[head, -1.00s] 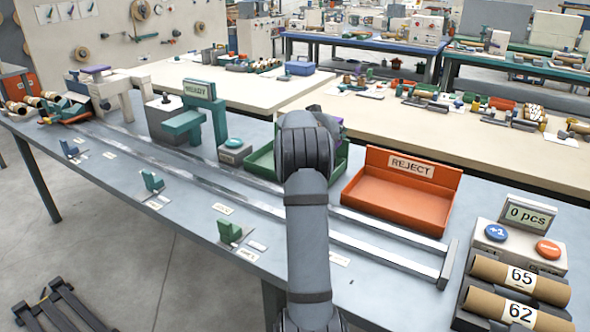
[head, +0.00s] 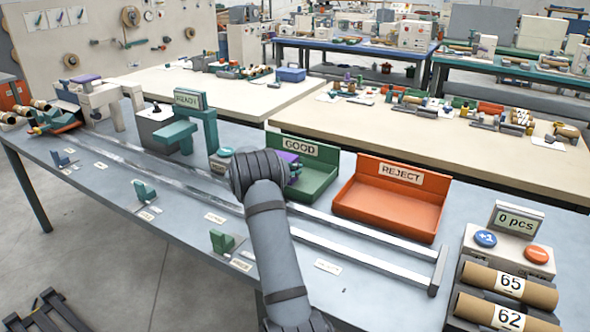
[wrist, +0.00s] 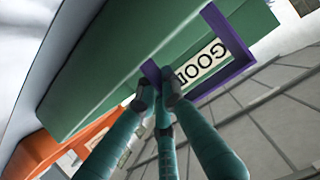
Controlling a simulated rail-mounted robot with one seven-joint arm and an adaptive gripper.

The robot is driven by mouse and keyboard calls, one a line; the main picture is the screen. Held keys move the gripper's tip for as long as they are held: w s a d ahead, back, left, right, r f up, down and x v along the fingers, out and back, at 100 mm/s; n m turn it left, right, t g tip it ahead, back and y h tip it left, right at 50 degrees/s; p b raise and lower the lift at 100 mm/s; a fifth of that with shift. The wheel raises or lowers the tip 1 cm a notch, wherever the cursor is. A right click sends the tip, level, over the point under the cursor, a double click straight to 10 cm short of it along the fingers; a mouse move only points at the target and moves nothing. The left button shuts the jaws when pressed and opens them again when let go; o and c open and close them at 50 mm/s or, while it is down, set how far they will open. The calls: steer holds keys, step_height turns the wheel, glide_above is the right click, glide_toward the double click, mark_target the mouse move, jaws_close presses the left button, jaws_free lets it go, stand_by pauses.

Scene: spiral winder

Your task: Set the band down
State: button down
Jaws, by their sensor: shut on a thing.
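The band is a purple, angular loop (wrist: 236,66) in the wrist view. My gripper (wrist: 160,92) is shut on one side of it, with its teal fingers closed together at the loop's near edge. The green GOOD tray (wrist: 120,75) lies behind the band, and its GOOD label shows partly through the loop. In the head view a bit of purple (head: 290,157) shows at the left end of the GOOD tray (head: 318,178), just right of my arm. My arm hides most of the gripper there. I cannot tell whether the band touches the tray.
The orange REJECT tray (head: 385,210) stands right of the GOOD tray. A counter box (head: 502,245) reading 0 pcs and cardboard tubes (head: 507,285) are at the right. A teal stand (head: 192,125) is left of my arm. Metal rails (head: 350,248) run along the bench.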

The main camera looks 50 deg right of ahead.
steer(key=shift+f+b, duration=0.15)
steer(key=shift+b, duration=0.2)
steer(key=c, duration=2)
jaws_free()
steer(key=shift+o, duration=0.5)
steer(key=shift+r+p, duration=0.25)
steer(key=shift+p, duration=0.1)
steer(key=b+v, duration=0.2)
steer(key=v, duration=1)
